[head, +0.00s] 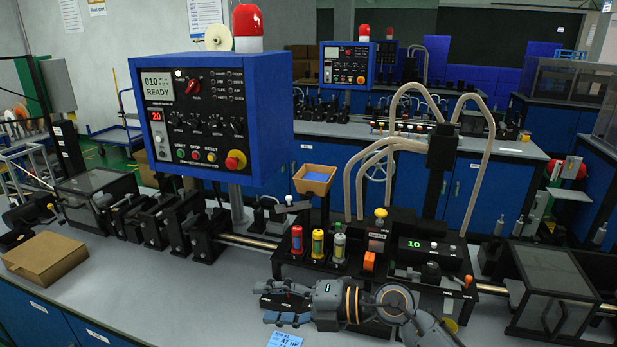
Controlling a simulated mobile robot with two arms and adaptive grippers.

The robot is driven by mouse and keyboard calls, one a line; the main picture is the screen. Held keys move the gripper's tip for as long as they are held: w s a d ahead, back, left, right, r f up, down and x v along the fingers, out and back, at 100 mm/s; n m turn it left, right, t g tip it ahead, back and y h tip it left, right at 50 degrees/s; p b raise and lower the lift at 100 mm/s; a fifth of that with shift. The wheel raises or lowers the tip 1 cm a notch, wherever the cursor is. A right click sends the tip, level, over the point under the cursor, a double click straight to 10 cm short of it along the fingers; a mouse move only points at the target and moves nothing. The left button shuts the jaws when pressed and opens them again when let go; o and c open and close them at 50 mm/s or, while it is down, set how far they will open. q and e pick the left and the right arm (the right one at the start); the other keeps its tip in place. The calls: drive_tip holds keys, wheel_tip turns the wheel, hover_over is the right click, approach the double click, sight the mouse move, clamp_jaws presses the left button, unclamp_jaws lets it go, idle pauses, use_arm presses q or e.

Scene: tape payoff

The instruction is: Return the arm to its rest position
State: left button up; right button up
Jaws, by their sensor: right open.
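My right arm (398,303) comes in from the bottom edge, right of centre, and reaches left across the front of the grey bench (215,300). A blue label card (286,337) lies just below the gripper. Whether the fingers touch the bench cannot be told. My left gripper is not in view.
A blue control box (215,120) reading READY stands over the bench. A cardboard box (45,258) lies at the left. A clear-covered box (555,285) stands at the right. Pale curved tubes (400,95) rise behind the fixture. The bench front left of my gripper is clear.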

drive_tip(key=w+d+r+m+t+y, duration=0.1)
drive_tip(key=d+r+m+t+y, duration=0.25)
drive_tip(key=r+m+t, duration=0.55)
drive_tip(key=w+d+f+m+t+h, duration=0.2)
drive_tip(key=d+m+t+h, duration=0.6)
drive_tip(key=d+m, duration=0.1)
drive_tip(key=s+d+f+m+g+h, duration=0.3)
drive_tip(key=d+f+m+h, duration=0.3)
drive_tip(key=d+f, duration=0.15)
drive_tip(key=s+d+f+m+g+h, duration=0.2)
drive_tip(key=s+d+f+m+h, duration=0.2)
drive_tip(key=d+f+m+h, duration=0.3)
drive_tip(key=s+d+f+g+y, duration=0.1)
drive_tip(key=s+f+g, duration=0.55)
drive_tip(key=s, duration=0.45)
drive_tip(key=s+d+f+g+y, duration=0.1)
drive_tip(key=s+f+g, duration=0.5)
drive_tip(key=s, duration=0.5)
wheel_tip(320, 180, down, 29)
drive_tip(key=s+b, duration=0.2)
drive_tip(key=s+d+f+g+b, duration=0.1)
drive_tip(key=s+d+f, duration=0.1)
drive_tip(key=s+f, duration=1.5)
drive_tip(key=shift+d+f+b, duration=0.2)
drive_tip(key=shift+f+b, duration=0.15)
drive_tip(key=shift+f, duration=0.25)
